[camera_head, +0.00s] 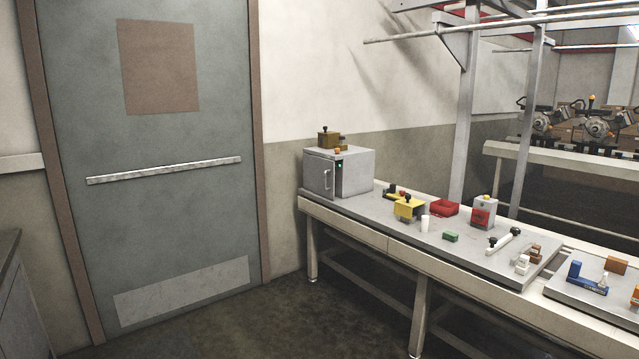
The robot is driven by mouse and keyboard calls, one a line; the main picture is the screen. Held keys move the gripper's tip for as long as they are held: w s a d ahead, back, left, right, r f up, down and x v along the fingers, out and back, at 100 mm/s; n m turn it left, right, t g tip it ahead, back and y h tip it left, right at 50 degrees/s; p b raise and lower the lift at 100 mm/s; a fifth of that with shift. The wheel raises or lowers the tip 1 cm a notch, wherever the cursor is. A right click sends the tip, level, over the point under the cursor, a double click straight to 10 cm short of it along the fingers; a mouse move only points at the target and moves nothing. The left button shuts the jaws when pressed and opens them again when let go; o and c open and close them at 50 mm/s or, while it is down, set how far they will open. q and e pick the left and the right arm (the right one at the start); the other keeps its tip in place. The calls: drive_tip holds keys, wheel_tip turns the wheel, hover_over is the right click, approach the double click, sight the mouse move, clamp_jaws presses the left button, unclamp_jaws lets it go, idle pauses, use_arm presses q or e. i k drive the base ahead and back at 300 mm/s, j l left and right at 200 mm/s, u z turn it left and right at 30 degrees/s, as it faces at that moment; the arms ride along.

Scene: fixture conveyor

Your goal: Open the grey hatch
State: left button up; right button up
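A light grey metal box (357,174) stands at the left end of the workbench. Its front carries a grey hatch (316,172) with a vertical bar handle (327,180) near the hatch's right edge. The hatch looks shut, flush with the box front. A dark strip with a small green light (339,165) runs beside it. Neither of my grippers is in view.
A brass-coloured block (329,140) and an orange knob sit on the box. A yellow block (408,209), a red bin (444,207), a white cylinder (425,223) and other small parts lie on the workbench (375,212). A large grey-green door (160,220) stands left. Floor before the bench is clear.

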sight(318, 173)
drive_tip(key=i+u, duration=0.1)
drive_tip(key=i, duration=1.55)
